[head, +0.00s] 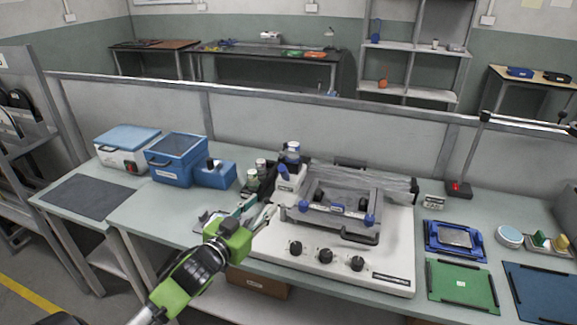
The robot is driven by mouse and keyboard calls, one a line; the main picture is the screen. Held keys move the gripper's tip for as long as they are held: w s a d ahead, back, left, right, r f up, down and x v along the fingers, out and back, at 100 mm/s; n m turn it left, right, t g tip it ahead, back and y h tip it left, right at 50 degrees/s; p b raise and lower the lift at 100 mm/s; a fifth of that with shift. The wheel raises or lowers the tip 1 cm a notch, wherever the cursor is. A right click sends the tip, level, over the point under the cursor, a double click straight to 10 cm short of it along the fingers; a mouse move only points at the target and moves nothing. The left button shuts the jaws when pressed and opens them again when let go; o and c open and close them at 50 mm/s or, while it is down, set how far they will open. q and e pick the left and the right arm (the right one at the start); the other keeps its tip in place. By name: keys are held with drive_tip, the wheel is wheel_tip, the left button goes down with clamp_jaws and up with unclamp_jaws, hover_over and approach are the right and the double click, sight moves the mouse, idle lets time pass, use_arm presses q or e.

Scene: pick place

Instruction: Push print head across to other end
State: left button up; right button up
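The printer is a white machine (391,279) on the bench, with three black knobs along its front. A metal frame with blue knobs and a black front handle (357,237) sits on it. A white and blue block (290,176) stands at the frame's left end and appears to be the print head. My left gripper (262,206) is just in front of and to the left of this block, over the machine's left edge. Its two fingers look spread, with nothing clearly between them. I cannot tell whether a finger touches the machine. My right gripper is not in view.
A low partition (300,130) runs behind the bench.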

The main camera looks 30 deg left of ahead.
sight(281, 173)
use_arm(q)
drive_tip(key=shift+t+h, duration=0.3)
drive_tip(key=shift+t, duration=0.2)
drive_tip(key=w, duration=0.4)
drive_tip(key=w+a+r+p, duration=0.1)
drive_tip(key=w, duration=0.4)
drive_tip(key=w+a+r+p, duration=0.1)
drive_tip(key=w, duration=0.3)
drive_tip(key=shift+w+r, duration=0.15)
drive_tip(key=shift+r, duration=0.1)
drive_tip(key=shift+w, duration=0.6)
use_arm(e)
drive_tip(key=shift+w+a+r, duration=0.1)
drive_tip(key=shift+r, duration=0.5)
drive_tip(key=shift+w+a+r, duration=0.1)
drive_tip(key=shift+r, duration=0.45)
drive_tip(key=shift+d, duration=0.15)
use_arm(q)
clamp_jaws()
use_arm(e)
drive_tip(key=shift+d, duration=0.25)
